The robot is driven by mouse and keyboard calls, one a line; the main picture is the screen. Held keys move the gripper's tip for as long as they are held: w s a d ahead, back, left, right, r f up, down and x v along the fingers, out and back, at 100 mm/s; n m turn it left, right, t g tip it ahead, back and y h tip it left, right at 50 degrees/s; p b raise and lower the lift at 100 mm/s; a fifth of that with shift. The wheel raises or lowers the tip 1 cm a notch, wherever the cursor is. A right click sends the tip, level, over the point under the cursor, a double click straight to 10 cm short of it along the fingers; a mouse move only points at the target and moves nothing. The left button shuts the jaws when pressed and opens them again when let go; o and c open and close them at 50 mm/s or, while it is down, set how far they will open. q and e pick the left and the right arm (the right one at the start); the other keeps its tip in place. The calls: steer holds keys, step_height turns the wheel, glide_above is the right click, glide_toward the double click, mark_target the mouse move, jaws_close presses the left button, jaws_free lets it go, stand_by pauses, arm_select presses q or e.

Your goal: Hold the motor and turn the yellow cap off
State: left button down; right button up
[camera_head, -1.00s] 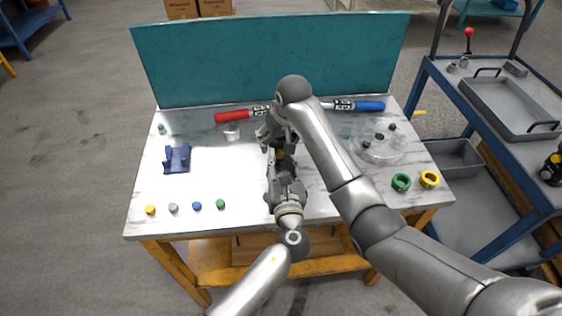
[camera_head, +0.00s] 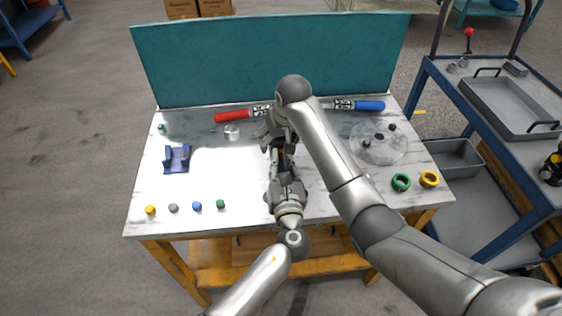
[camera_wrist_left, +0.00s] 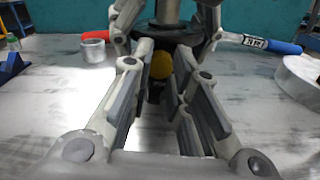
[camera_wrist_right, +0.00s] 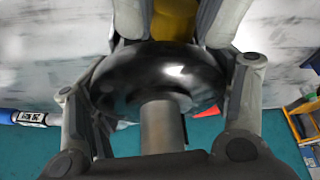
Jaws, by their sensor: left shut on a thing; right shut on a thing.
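The motor is a dark round body with a grey shaft, seen in the right wrist view (camera_wrist_right: 160,80) and at the top of the left wrist view (camera_wrist_left: 168,36). My right gripper (camera_head: 274,138) reaches down from above and is shut on the motor, fingers on both sides. The yellow cap (camera_wrist_left: 161,66) sits at the motor's near side; it also shows in the right wrist view (camera_wrist_right: 174,18). My left gripper (camera_head: 281,153) comes from the front, level, and is shut on the yellow cap, its fingers flanking it. In the head view, the arms mostly hide motor and cap.
Small caps in several colours (camera_head: 197,206) line the front left of the table. A round clear plate (camera_head: 380,150) and green (camera_head: 401,182) and yellow rings (camera_head: 429,179) are right. A teal panel (camera_head: 200,65) stands behind.

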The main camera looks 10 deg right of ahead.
arm_select(q)
steer(key=n, duration=0.5)
steer(key=shift+n, duration=0.4)
steer(key=n, duration=0.4)
steer(key=shift+s, duration=0.1)
steer(key=c, duration=1.6)
jaws_free()
steer(key=shift+o, duration=0.2)
